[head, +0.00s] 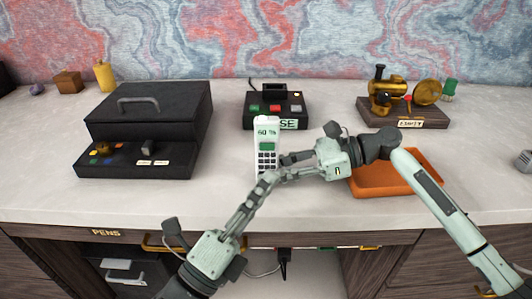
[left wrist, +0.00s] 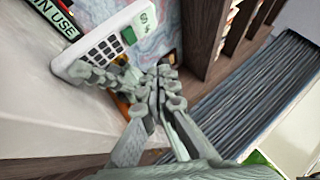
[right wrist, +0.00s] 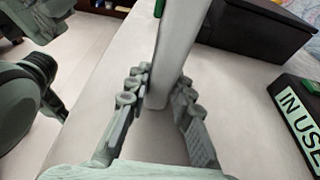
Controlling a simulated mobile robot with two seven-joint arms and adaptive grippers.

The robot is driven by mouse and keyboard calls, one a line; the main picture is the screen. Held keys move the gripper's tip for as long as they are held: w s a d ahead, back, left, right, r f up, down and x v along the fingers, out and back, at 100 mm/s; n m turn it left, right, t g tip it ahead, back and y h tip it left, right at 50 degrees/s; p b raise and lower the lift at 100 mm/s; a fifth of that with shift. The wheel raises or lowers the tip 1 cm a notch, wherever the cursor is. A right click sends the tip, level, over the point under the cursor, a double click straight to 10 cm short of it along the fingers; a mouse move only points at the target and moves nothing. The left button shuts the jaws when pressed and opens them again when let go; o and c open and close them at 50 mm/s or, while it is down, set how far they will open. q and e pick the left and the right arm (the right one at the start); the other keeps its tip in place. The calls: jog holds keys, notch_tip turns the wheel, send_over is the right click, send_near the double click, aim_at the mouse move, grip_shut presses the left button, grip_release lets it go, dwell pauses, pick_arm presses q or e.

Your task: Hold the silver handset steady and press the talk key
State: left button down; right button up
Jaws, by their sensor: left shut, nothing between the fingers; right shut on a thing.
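The silver handset (head: 263,125) stands upright near the middle of the desk, its face toward the desk's front. My right gripper (right wrist: 162,88) is shut on the handset's lower body (right wrist: 175,50), from the right in the head view. My left gripper (head: 267,178) is shut and empty, its fingertips close to the handset's lower front. In the left wrist view its fingertips (left wrist: 157,76) are apart from the green key. The handset's lower end is partly hidden by the fingers.
Behind the handset sits a black base (head: 262,98) with coloured buttons and an IN USE label (right wrist: 296,112). A black case (head: 150,110) stands left. An orange tray (head: 400,180) lies under my right arm. A brass device (head: 385,90) is at back right.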

aim_at(275, 148)
pick_arm(q)
jog(key=shift+w, duration=2.7)
jog(key=shift+w, duration=0.15)
jog(key=shift+w+a, duration=0.1)
jog(key=shift+w, duration=0.25)
jog(key=shift+s, duration=0.6)
jog(key=s, duration=0.5)
jog(key=shift+s, duration=0.4)
